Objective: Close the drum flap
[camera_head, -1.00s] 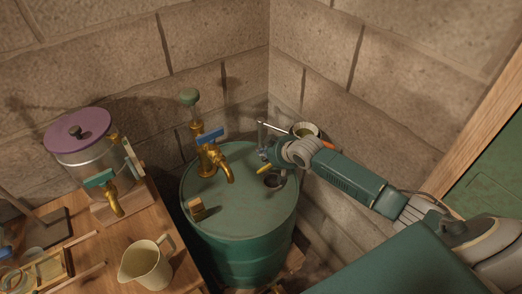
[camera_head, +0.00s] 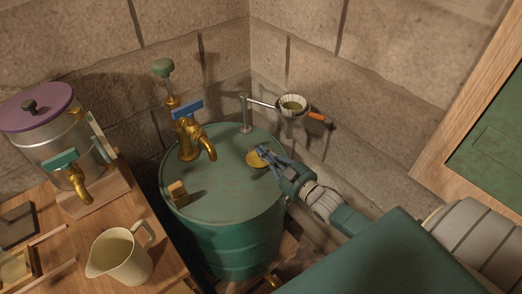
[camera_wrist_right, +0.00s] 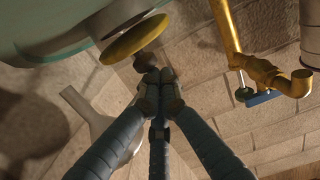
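The drum (camera_head: 225,195) is a green barrel in the corner. The drum flap (camera_head: 257,159) is a round brass-yellow disc at the right of the drum's top. It lies about flat, and no dark opening shows there. In the right wrist view the flap (camera_wrist_right: 135,38) sits over a grey neck, with a small dark piece at its edge. My right gripper (camera_head: 263,152) is at the flap's right edge. Its fingers (camera_wrist_right: 159,84) are together with nothing seen between them, close to the dark piece; I cannot tell if they touch it. My left gripper is not in view.
A cup (camera_head: 292,105) on a swing arm is behind my gripper. A jug (camera_head: 119,258) and a purple-lidded pot (camera_head: 45,130) stand at left.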

